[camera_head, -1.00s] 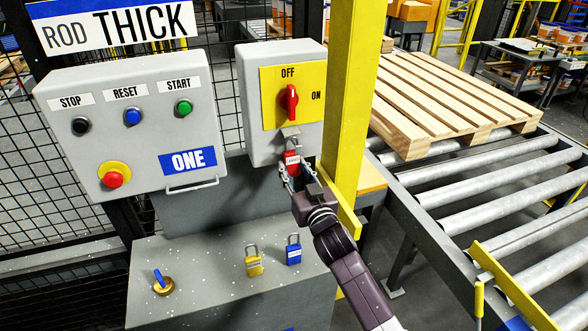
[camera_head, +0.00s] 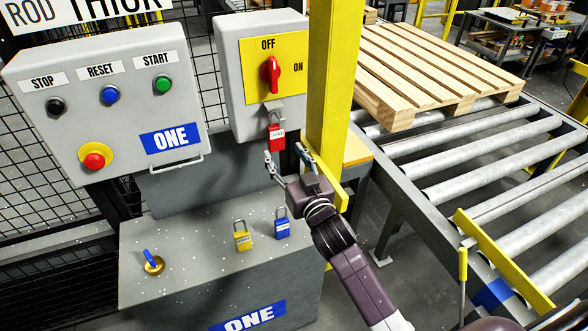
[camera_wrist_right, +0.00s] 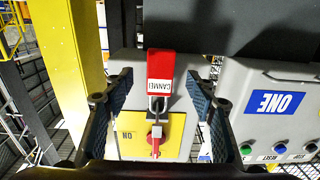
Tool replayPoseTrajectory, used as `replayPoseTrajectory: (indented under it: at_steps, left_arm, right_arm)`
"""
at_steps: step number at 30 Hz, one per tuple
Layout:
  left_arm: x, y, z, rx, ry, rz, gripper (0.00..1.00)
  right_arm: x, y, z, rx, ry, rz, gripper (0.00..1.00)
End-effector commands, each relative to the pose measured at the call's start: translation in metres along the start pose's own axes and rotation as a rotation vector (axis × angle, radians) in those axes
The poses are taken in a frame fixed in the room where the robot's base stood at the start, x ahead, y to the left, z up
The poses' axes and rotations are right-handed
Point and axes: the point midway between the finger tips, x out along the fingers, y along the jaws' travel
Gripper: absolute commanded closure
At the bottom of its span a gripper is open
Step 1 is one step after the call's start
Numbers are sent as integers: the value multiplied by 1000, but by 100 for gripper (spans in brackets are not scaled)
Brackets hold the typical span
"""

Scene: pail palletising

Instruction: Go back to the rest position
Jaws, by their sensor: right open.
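My right gripper (camera_head: 286,160) is open and empty, just below and in front of the red padlock (camera_head: 276,137). The padlock hangs from the hasp under the red rotary switch (camera_head: 271,74) on the grey switch box. In the right wrist view, the red padlock (camera_wrist_right: 160,66) shows between the two spread fingers (camera_wrist_right: 160,95), apart from both. The switch handle (camera_wrist_right: 156,140) also shows there, upside down. The switch handle stands upright, toward OFF. My left gripper is not in view.
A yellow post (camera_head: 333,90) stands close to the right of the switch box. A control box (camera_head: 105,100) with buttons is at left. A roller conveyor (camera_head: 480,180) carries a wooden pallet (camera_head: 430,75).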

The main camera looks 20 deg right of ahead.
Motion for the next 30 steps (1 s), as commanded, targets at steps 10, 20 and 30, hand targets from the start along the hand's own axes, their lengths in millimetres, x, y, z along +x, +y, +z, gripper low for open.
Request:
replayPoseTrajectory:
  at_steps: [10,20,30]
  left_arm:
    - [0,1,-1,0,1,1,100]
    - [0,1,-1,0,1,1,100]
    - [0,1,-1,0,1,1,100]
  right_arm:
    - [-59,0,0,0,-1,1,48]
    - [-71,2,5,-1,-20,6,48]
    - [-168,15,120,-33,-560,66,48]
